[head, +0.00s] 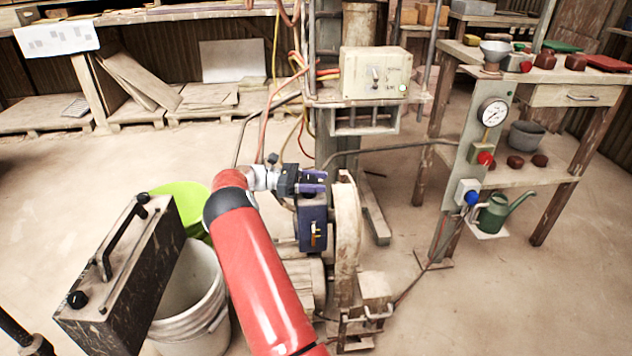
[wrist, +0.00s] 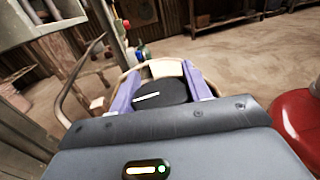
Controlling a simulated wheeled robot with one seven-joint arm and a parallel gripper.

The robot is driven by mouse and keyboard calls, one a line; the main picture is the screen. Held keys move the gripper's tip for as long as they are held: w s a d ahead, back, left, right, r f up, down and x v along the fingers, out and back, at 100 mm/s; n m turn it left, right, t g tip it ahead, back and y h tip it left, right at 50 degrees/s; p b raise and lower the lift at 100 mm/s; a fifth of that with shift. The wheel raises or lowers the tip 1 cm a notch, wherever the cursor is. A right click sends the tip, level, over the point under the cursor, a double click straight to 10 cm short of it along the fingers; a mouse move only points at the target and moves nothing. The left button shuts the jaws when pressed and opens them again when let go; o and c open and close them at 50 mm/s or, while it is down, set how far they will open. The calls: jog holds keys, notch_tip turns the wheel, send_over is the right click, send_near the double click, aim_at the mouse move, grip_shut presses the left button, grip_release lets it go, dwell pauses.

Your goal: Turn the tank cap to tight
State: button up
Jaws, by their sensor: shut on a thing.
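The tank cap (wrist: 172,92) is a round black cap with a white line across its top. In the wrist view it sits between the two purple fingers of my gripper (wrist: 160,90). My gripper (head: 314,181) is shut on the cap, at the top of the dark blue tank (head: 313,214) in the head view. The tank has an orange-lit sight gauge on its front. In the head view my fingers mostly hide the cap. I cannot tell from the line alone how tight the cap is.
A pale wheel-like part (head: 346,235) stands right beside the tank. A control box (head: 376,73) is above and behind it. A panel with a pressure gauge (head: 493,112) stands to the right, by a wooden bench. A white bucket (head: 190,318) and a green tub (head: 183,203) are at left.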

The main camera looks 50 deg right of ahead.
jog(key=o, duration=1)
jog(key=shift+b+v, duration=0.45)
jog(key=shift+v, duration=3.45)
